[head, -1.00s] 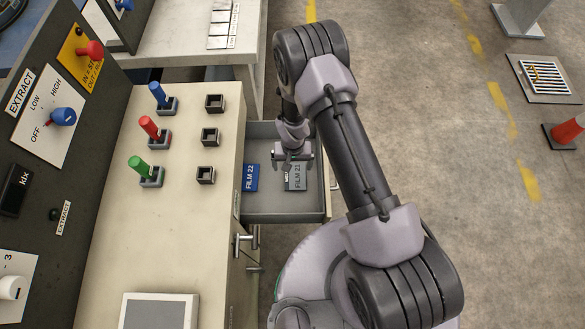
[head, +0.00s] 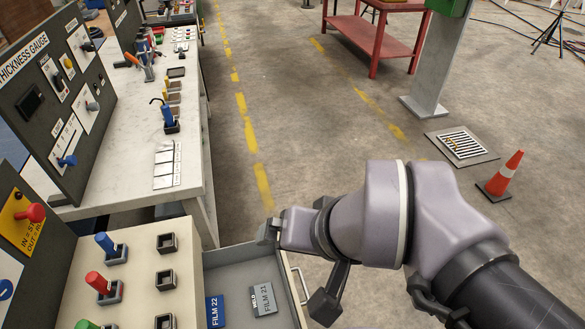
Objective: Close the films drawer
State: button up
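The films drawer (head: 230,279) stands pulled out from the right side of the cream bench, in the lower middle of the head view. The near end of the drawer is cut off.
Coloured pegs, including a red one (head: 97,283), and empty square sockets (head: 166,281) are on the bench top. A white table (head: 130,150) stands beyond the drawer. An orange cone (head: 507,172) and floor grate (head: 462,144) are at the right. The floor between is clear.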

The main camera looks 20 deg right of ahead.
aim_at(230, 272)
jog(key=l+u, duration=0.7)
jog(key=l, duration=0.15)
jog(key=k+l+u, duration=0.15)
jog(key=l+u, duration=0.2)
jog(key=k+l+u, duration=0.15)
jog(key=l+u, duration=0.25)
jog(key=j+z, duration=0.3)
jog(key=k+l, duration=0.05)
jog(key=l, duration=0.05)
